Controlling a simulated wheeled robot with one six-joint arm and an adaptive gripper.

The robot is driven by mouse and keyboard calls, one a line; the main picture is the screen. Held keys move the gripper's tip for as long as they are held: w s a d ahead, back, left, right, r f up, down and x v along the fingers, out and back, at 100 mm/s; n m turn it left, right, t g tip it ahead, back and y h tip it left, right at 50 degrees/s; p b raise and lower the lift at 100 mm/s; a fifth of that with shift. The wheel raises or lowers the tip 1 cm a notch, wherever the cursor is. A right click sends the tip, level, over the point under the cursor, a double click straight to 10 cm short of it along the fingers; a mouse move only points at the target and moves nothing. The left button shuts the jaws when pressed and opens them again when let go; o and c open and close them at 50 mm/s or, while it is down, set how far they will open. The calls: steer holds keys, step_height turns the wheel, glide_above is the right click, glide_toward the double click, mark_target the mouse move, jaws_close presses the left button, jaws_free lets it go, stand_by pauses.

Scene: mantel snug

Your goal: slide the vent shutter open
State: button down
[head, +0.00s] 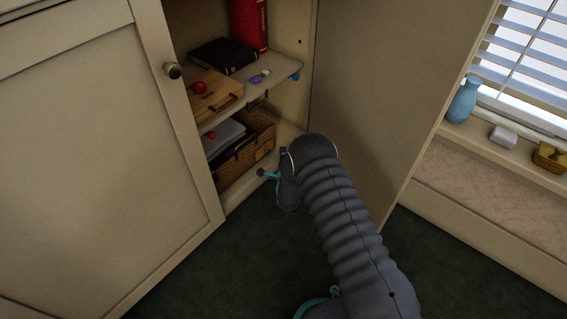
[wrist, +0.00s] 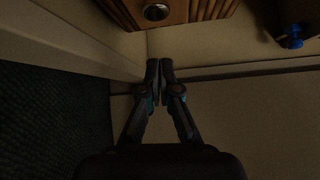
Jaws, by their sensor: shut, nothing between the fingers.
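I cannot pick out a vent shutter for certain in either view. In the wrist view, a brown slatted or ribbed piece (wrist: 205,9) lies at the top edge, with a round, silver-rimmed dark spot (wrist: 155,12) on its left part; I cannot tell whether it is the shutter or the basket. My gripper (wrist: 160,66) is shut and empty, its fingertips together below that piece and apart from it in the picture. In the head view, my gripper (head: 264,173) is at the low front of the open cabinet, mostly hidden by my arm.
A wicker basket (head: 262,143) stands on the cabinet floor. Above it, a shelf (head: 279,73) bears a wooden box or board (head: 213,95) and a black book (head: 222,55). The open door (head: 385,95) stands right of my arm. Dark carpet (head: 185,270) lies clear at the front.

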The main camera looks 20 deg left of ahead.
mark_target(258, 157)
steer(key=shift+s+a+r, duration=0.15)
steer(key=shift+s+a, duration=0.4)
steer(key=shift+a, duration=0.25)
steer(key=shift+s+a+r, duration=0.1)
steer(key=shift+s+a, duration=0.45)
steer(key=shift+a, duration=0.25)
steer(key=s+a, duration=0.1)
steer(key=s, duration=0.1)
steer(key=s+a, duration=0.1)
steer(key=s, duration=0.2)
steer(key=s+a+b, duration=0.1)
steer(key=s, duration=0.2)
steer(key=shift+a, duration=0.2)
steer(key=w+d+f+b, duration=0.1)
steer(key=w+d+b, duration=0.1)
steer(key=w+d, duration=0.15)
steer(key=p+v, duration=0.1)
steer(key=v, duration=0.9)
steer(key=shift+s+a+r, duration=0.2)
steer(key=shift+s+r, duration=0.05)
steer(key=shift+s, duration=0.15)
